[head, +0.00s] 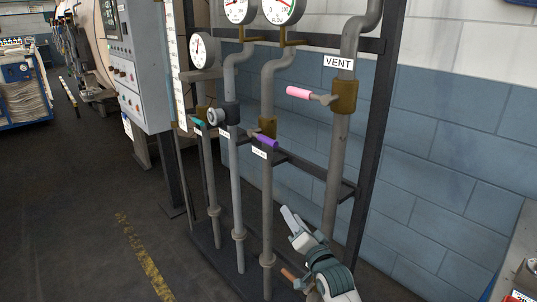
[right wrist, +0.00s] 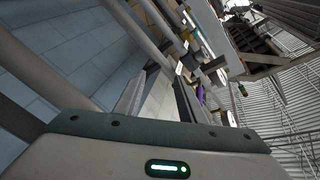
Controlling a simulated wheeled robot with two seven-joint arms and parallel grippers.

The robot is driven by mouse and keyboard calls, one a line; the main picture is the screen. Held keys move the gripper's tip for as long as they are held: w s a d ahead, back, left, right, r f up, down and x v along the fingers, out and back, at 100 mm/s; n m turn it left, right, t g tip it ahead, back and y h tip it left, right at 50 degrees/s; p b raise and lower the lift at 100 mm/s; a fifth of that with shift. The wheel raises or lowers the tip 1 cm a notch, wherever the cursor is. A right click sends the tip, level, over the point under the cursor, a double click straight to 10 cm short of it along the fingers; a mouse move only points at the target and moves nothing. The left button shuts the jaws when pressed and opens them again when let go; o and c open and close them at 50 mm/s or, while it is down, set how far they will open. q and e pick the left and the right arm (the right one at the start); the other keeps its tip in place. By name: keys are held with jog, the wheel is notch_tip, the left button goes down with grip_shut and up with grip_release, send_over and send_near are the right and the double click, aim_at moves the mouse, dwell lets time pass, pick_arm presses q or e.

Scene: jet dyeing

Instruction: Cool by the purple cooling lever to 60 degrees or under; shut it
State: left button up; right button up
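The purple cooling lever (head: 265,141) sits at a brass valve on a grey vertical pipe, slanting across the pipe, in the middle of the head view. In the right wrist view a bit of purple (right wrist: 201,96) shows just beyond the right-hand finger. My right gripper (head: 288,243) is open and empty, below and slightly right of the lever, apart from it. Its spread fingers (right wrist: 158,98) have nothing between them. Round gauges (head: 283,8) above are partly cut off, and I cannot read a temperature. My left gripper is out of view.
A pink lever (head: 299,92) under the VENT sign (head: 339,63) sits up and right of the purple one. A teal lever (head: 197,122) and a round dark knob (head: 222,115) are to the left. A grey control cabinet (head: 140,75) stands further left. Pipes and dark frame bars are close to my gripper.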

aim_at(268, 141)
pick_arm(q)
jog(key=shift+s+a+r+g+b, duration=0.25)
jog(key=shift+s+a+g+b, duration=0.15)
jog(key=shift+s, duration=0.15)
pick_arm(e)
notch_tip(268, 141, up, 14)
jog(key=m+t+y, duration=0.1)
jog(key=t, duration=0.1)
jog(key=shift+w+a, duration=0.35)
jog(key=shift+a, duration=0.1)
jog(key=shift+w, duration=0.1)
